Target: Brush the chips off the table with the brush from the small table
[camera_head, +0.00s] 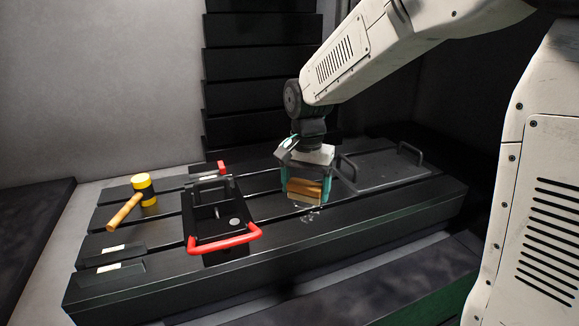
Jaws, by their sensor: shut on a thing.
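My gripper (305,190) is shut on the brush (305,191), which has a brown wooden body with a paler strip along its lower edge. It holds the brush low over the slotted dark table (330,238), right of the middle of the view. Small pale chips (308,214) lie on the table just below and in front of the brush. I cannot tell whether the brush touches the table top. Any chips behind the brush are hidden by it and the gripper.
A black vise-like fixture with a red handle (226,243) stands left of the brush. A mallet with a yellow head (144,188) lies at the far left. A dark plate with two handles (384,172) lies to the right. The table's front strip is clear.

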